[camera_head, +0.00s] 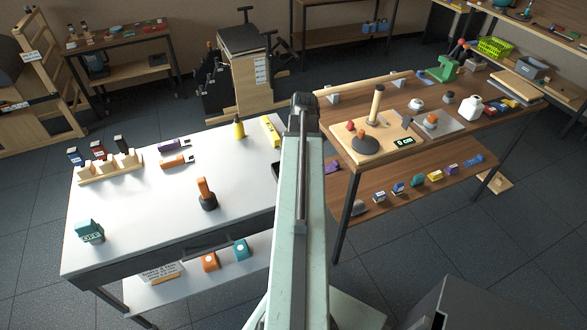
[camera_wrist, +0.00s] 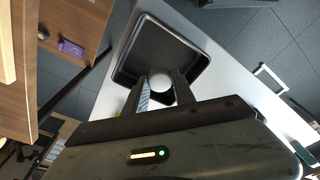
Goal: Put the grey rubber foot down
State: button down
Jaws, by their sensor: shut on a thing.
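My gripper (camera_wrist: 160,79) is shut on a small round pale grey thing, which I take to be the grey rubber foot (camera_wrist: 160,90). In the wrist view the foot sits between the two fingers, with a dark, shallow, square tray (camera_wrist: 146,30) behind it. The tray is on the white table. I cannot tell how high the foot is above the tray floor. In the head view my arm hides the gripper and the foot, and only a dark edge of the tray (camera_head: 276,172) shows beside the arm.
The white table (camera_head: 145,215) holds an orange-handled tool (camera_head: 204,194), a teal block (camera_head: 89,231), a yellow bottle (camera_head: 239,129) and a wooden rack (camera_head: 110,167). A wooden bench (camera_head: 335,140) with a board and several items stands to the right. The table's middle is mostly clear.

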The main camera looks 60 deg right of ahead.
notch_tip(320, 180, down, 4)
jog(key=b, duration=0.3)
jog(key=shift+w+b, duration=0.1)
jog(key=shift+b, duration=0.3)
jog(key=shift+r, duration=0.2)
jog(key=shift+f, duration=0.1)
jog(key=c, duration=1)
grip_release()
jog(key=shift+c, duration=0.2)
jog(key=r+p, duration=0.4)
jog(key=s+r+p, duration=0.1)
jog(key=r+p, duration=0.7)
jog(key=shift+s+d+r, duration=0.1)
jog(key=shift+s+r, duration=0.1)
jog(key=shift+f, duration=0.1)
